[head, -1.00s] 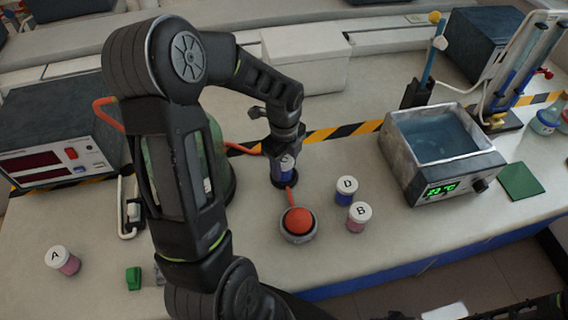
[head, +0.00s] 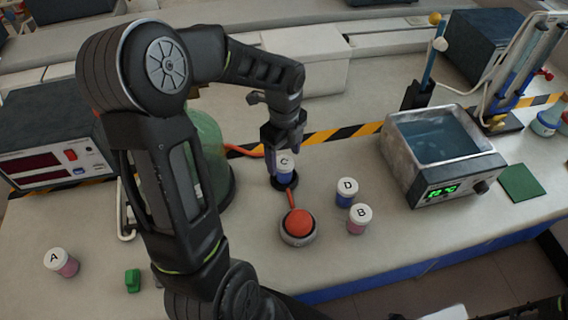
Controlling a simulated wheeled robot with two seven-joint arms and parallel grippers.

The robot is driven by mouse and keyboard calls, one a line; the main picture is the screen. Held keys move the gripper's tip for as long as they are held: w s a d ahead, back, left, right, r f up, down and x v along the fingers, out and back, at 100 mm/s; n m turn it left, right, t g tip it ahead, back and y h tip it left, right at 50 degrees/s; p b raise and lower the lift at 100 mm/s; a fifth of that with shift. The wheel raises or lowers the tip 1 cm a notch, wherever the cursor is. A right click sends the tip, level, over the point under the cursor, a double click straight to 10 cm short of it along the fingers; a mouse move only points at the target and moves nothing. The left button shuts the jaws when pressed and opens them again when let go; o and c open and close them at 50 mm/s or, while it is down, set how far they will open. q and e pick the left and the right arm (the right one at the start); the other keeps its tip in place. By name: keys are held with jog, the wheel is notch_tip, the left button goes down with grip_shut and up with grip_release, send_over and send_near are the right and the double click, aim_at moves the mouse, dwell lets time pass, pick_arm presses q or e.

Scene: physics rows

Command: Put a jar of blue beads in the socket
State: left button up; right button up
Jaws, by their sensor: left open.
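Jar C (head: 285,168), with a white lid and blue contents, stands upright in the black ring-shaped socket (head: 284,184). My left gripper (head: 283,150) is just above and behind jar C, open, its fingers pointing down near the lid. Jar D (head: 346,193), also blue, stands to the right. Jar B (head: 358,219), with pink contents, stands in front of jar D. Jar A (head: 62,263), also pink, stands at the far left front. My right gripper is not seen.
A water bath (head: 440,150) stands right, beside a green pad (head: 520,183). A green glass vessel (head: 208,150) is behind my left arm. A small green block (head: 132,281) lies front left.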

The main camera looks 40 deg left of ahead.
pick_arm(q)
jog(key=shift+r, duration=1.5)
